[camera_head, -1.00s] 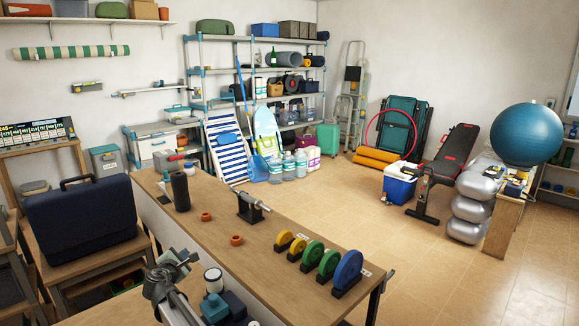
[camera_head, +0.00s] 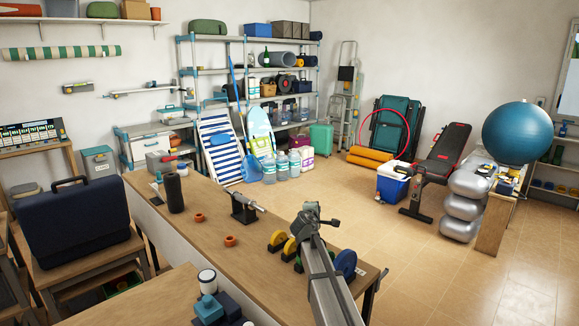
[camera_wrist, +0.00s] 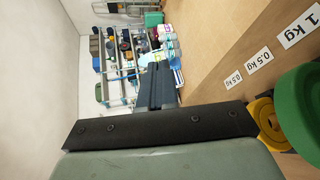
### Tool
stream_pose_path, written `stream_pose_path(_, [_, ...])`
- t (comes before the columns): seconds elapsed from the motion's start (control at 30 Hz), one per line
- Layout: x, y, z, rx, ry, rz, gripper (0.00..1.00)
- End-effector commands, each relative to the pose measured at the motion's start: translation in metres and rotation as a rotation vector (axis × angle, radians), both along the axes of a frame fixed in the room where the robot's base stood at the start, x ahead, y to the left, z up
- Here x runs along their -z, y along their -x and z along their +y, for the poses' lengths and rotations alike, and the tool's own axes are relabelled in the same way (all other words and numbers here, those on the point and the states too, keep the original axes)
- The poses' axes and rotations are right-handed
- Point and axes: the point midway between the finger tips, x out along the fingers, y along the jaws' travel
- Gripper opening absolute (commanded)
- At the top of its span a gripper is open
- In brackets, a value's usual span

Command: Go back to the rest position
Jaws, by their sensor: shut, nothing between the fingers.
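My gripper (camera_head: 311,208) is above the right part of the long wooden bench (camera_head: 215,212), in front of the row of weight plates, with my arm reaching up from the bottom edge. In the wrist view my gripper's dark fingers (camera_wrist: 159,87) are together with nothing between them, pointing toward the back shelving. My arm covers most of the green plates in the head view. A yellow plate (camera_head: 277,239) and the blue plate (camera_head: 346,263) show on either side of it. A green plate (camera_wrist: 298,118) and a yellow plate (camera_wrist: 265,118) are close at the right of the wrist view.
On the bench stand a black cylinder (camera_head: 174,192), two orange rings, one of them nearer the middle (camera_head: 230,240), and a metal spindle on a stand (camera_head: 244,207). A navy case (camera_head: 74,222) is at left. A white-lidded jar (camera_head: 207,281) is at the front. Open floor lies beyond the bench.

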Motion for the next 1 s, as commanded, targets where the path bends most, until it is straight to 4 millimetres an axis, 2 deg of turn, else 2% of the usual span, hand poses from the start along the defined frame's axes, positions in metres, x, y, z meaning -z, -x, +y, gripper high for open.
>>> stream_pose_path(0.03, [-0.002,0.000,-0.031,0.031,-0.026,-0.009,0.00])
stream_pose_path(0.17, [0.003,0.003,-0.098,0.102,-0.102,-0.024,0.00])
stream_pose_path(0.27, [0.016,0.012,-0.150,0.164,-0.171,-0.028,0.00])
stream_pose_path(0.4, [0.051,0.034,-0.222,0.271,-0.292,-0.022,0.00])
stream_pose_path(0.47, [0.072,0.047,-0.249,0.321,-0.351,-0.015,0.00])
stream_pose_path(0.5, [0.088,0.057,-0.266,0.356,-0.392,-0.008,0.00])
stream_pose_path(0.57, [0.114,0.074,-0.287,0.408,-0.453,0.006,0.00])
stream_pose_path(0.6, [0.133,0.085,-0.298,0.443,-0.493,0.018,0.00])
stream_pose_path(0.67, [0.163,0.104,-0.310,0.496,-0.553,0.042,0.00])
stream_pose_path(0.77, [0.210,0.133,-0.314,0.570,-0.636,0.091,0.00])
stream_pose_path(0.87, [0.257,0.162,-0.307,0.634,-0.703,0.149,0.00])
stream_pose_path(1.0, [0.316,0.203,-0.285,0.714,-0.773,0.244,0.00])
